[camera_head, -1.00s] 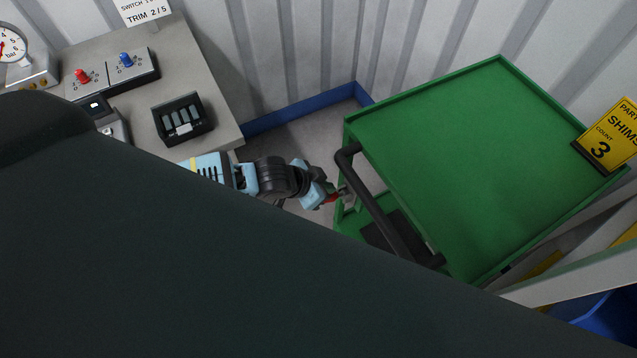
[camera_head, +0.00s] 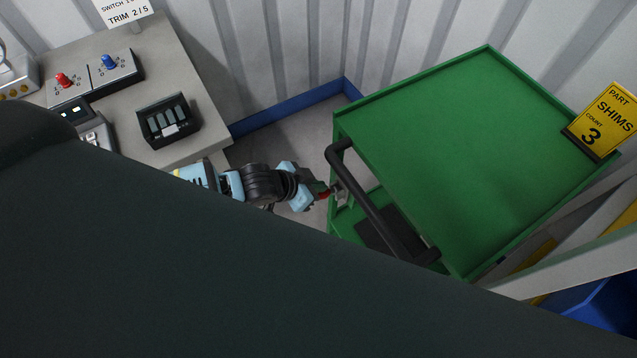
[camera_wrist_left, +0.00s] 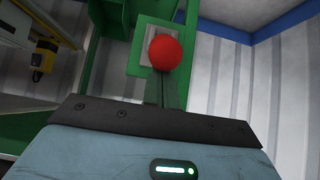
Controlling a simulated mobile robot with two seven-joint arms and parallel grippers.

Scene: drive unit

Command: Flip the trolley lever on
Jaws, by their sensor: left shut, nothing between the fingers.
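The trolley (camera_head: 440,150) is green, with a flat top and a black push handle (camera_head: 375,205) at its left side. In the left wrist view, the lever's round red knob (camera_wrist_left: 165,51) stands in front of a pale plate (camera_wrist_left: 139,52) on the green frame, just beyond my left fingers. My left gripper (camera_head: 331,190) is shut and empty beside the trolley's left side, near the handle; it also shows in the left wrist view (camera_wrist_left: 166,90). The fingers are at or just below the knob; I cannot tell if they touch it. The lever's shaft is hidden. My right gripper is not seen.
A grey bench (camera_head: 185,75) at the left holds a switch box (camera_head: 95,78) with red and blue knobs and a black box (camera_head: 168,121). A yellow drill-like tool (camera_wrist_left: 43,60) shows in the left wrist view.

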